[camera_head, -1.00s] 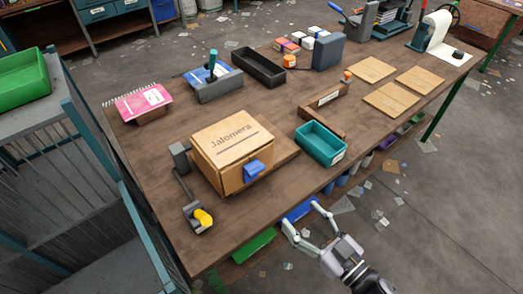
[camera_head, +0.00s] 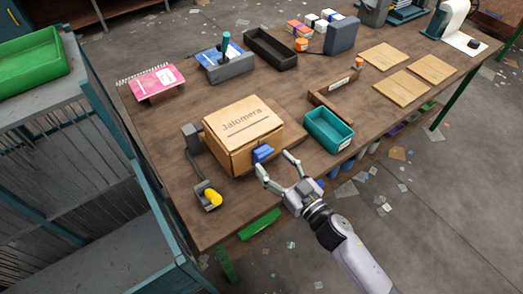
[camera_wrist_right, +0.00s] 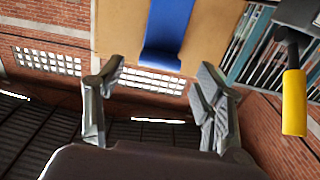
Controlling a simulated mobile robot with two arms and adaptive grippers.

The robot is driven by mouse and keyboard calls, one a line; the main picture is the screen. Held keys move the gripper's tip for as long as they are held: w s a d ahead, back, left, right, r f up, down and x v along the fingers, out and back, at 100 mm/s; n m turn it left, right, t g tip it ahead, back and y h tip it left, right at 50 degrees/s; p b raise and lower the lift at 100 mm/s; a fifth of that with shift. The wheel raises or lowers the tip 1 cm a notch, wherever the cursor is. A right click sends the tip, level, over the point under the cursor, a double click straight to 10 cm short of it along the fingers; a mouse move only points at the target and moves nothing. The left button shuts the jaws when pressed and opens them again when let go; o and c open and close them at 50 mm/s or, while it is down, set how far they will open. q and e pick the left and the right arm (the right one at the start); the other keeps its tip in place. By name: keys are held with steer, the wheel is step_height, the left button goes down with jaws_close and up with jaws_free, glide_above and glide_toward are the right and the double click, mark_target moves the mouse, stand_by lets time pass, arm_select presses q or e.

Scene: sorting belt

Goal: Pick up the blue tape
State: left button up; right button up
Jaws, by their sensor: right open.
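The blue tape (camera_head: 263,153) is a short blue strip hanging on the front face of the cardboard box (camera_head: 228,122) marked "Jalomera". My right gripper (camera_head: 275,161) is open and empty just in front of the tape, with its fingers pointing at the box. In the right wrist view the tape (camera_wrist_right: 169,30) hangs down the box face, and its lower end shows above the gap between my open fingers (camera_wrist_right: 161,72). Whether a finger touches it I cannot tell. My left gripper is not in view.
A teal tray (camera_head: 329,130) stands right of my gripper. A pink notebook (camera_head: 151,83) lies behind.

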mark_target(266, 154)
steer(key=x, duration=0.4)
steer(key=shift+w+a+f, duration=0.15)
steer(key=shift+w+f, duration=0.05)
steer(key=shift+w, duration=0.05)
steer(key=shift+s, duration=0.1)
steer(key=shift+c, duration=0.6)
steer(key=c, duration=0.7)
